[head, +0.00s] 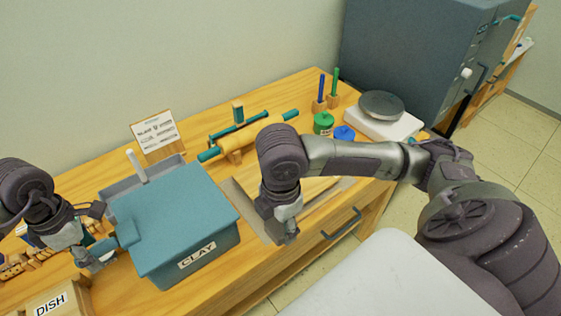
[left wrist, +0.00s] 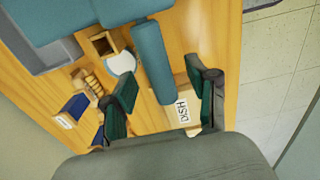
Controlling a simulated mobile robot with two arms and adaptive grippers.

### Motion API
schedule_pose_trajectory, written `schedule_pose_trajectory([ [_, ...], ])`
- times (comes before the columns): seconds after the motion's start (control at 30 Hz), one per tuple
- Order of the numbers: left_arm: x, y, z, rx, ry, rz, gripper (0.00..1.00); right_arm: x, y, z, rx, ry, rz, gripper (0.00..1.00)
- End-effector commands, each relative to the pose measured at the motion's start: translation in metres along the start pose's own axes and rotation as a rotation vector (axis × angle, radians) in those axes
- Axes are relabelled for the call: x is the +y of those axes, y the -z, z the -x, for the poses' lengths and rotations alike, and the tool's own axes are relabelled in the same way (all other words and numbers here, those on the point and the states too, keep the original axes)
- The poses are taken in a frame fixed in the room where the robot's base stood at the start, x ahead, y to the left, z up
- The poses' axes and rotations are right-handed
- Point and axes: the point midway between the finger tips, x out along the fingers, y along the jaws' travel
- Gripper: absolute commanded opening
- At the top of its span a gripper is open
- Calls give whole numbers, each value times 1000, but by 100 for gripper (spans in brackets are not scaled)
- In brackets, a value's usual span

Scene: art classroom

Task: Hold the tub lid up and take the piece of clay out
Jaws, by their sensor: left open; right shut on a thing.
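The blue tub (head: 205,252) labelled CLAY stands on the wooden bench with its blue lid (head: 180,210) lying over the top. A blue tab (head: 127,233) sticks out from the lid's left edge. My left gripper (head: 100,252) is open at that tab. In the left wrist view the blue bar (left wrist: 152,60) lies between the spread fingers of my left gripper (left wrist: 163,78). My right gripper (head: 284,228) points down over a wooden board, right of the tub, and is shut; what it holds is hidden. No clay piece can be made out, and the tub's inside is covered.
A box labelled DISH (head: 62,302) stands at the front left. A grey tray (head: 118,195) is behind the tub. A drawer handle (head: 342,223) juts out in front.

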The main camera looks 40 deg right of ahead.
Motion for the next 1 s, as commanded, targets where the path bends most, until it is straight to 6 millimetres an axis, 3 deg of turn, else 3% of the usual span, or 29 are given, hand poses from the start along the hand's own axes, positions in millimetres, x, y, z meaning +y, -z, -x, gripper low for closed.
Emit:
schedule_pose_trajectory([
  [0.17,0,0,7,0,0,-1,58,0,0,4,0,-1,0,12],
  [0.8,0,0,69,-1,0,-1,58,0,0,30,0,-1,0,12],
  [1.0,0,0,70,0,1,-1,58,0,0,29,0,-1,0,12],
])
